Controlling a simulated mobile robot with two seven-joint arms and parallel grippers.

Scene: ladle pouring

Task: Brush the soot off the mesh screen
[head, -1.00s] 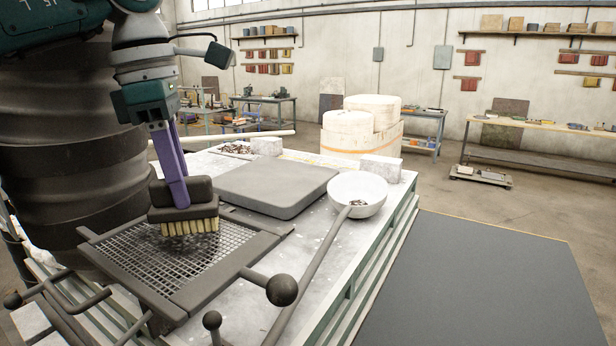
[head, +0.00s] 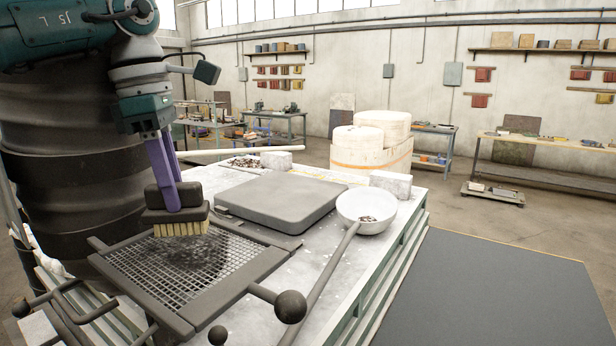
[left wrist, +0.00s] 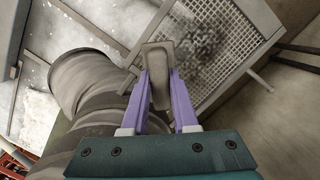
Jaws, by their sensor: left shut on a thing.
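The mesh screen (head: 163,292) sits in a dark frame at the near left of the bench in the head view. A dark patch of soot (head: 208,250) lies on its far part; the soot also shows in the left wrist view (left wrist: 203,42). My left gripper (head: 172,207) is shut on the brush (head: 178,195), a dark block with pale bristles. The brush is over the far left part of the screen, beside the soot. I cannot tell whether the bristles touch the mesh. My right gripper is in neither view.
A flat dark slab (head: 285,200) lies on the bench (head: 345,262) behind the screen. A white ladle bowl (head: 366,208) with dark bits stands to the right, its long handle running forward. Grey blocks (head: 390,184) stand at the bench's far edge. A dark floor mat (head: 485,295) is clear.

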